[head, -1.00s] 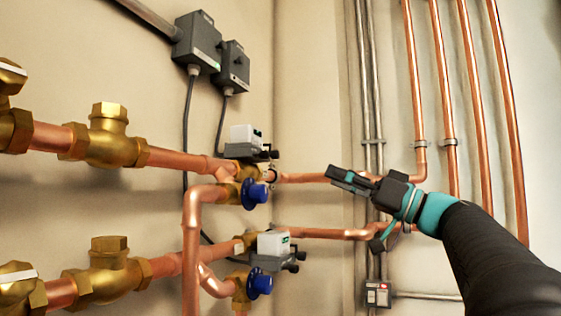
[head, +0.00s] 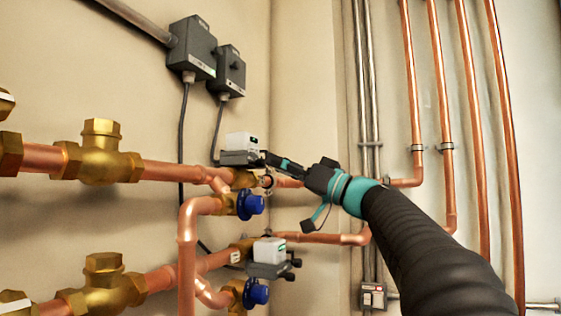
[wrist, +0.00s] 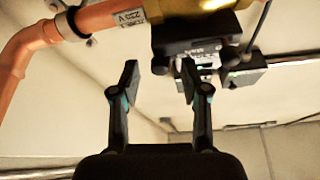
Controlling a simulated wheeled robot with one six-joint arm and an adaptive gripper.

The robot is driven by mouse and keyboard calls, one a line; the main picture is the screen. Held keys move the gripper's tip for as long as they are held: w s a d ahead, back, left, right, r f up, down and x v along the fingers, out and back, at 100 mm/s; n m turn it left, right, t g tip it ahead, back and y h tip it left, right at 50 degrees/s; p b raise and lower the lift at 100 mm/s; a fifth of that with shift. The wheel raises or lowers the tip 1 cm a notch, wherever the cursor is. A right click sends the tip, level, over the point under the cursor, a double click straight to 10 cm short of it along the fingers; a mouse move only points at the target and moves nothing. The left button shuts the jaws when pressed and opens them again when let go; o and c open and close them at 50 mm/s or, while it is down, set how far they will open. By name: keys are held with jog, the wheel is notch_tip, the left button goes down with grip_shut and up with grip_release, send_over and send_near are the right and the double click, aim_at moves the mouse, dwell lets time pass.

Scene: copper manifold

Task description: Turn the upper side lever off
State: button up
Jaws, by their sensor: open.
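The upper valve has a grey and white actuator box (head: 240,148) on the upper copper pipe. Its small black side lever sticks out to the right, and in the head view my gripper (head: 268,158) largely hides it. In the wrist view, my gripper (wrist: 159,68) is open, with one finger on each side of a small black stub (wrist: 160,65) that looks like this lever. I cannot tell whether either finger touches it. The dark underside of the actuator (wrist: 196,46) shows just beyond the fingertips.
A second actuator (head: 269,257) with a black lever sits below on the lower pipe. Blue knobs (head: 250,204) hang under both valves. Two grey wall boxes (head: 193,46) are above. Vertical copper pipes (head: 445,100) stand behind my arm on the right.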

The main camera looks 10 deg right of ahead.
jog(key=shift+w+a+r, duration=0.15)
jog(key=shift+w+a, duration=0.05)
jog(key=shift+a, duration=0.1)
jog(key=shift+c, duration=0.2)
grip_shut()
jog(key=shift+s+m, duration=0.1)
jog(key=shift+m, duration=0.3)
jog(key=shift+s+a+r+m+t+h+p, duration=0.15)
jog(key=shift+m+h+p, duration=1.1)
jog(key=shift+m, duration=1.8)
jog(key=shift+r+m+t+h+p, duration=0.15)
jog(key=shift+m+h+p, duration=1.05)
jog(key=shift+m, duration=1.9)
jog(key=shift+s+a+r+m+h+p, duration=0.15)
jog(key=shift+m+h+p, duration=1.05)
jog(key=shift+m, duration=1.85)
jog(key=shift+w+d, duration=0.1)
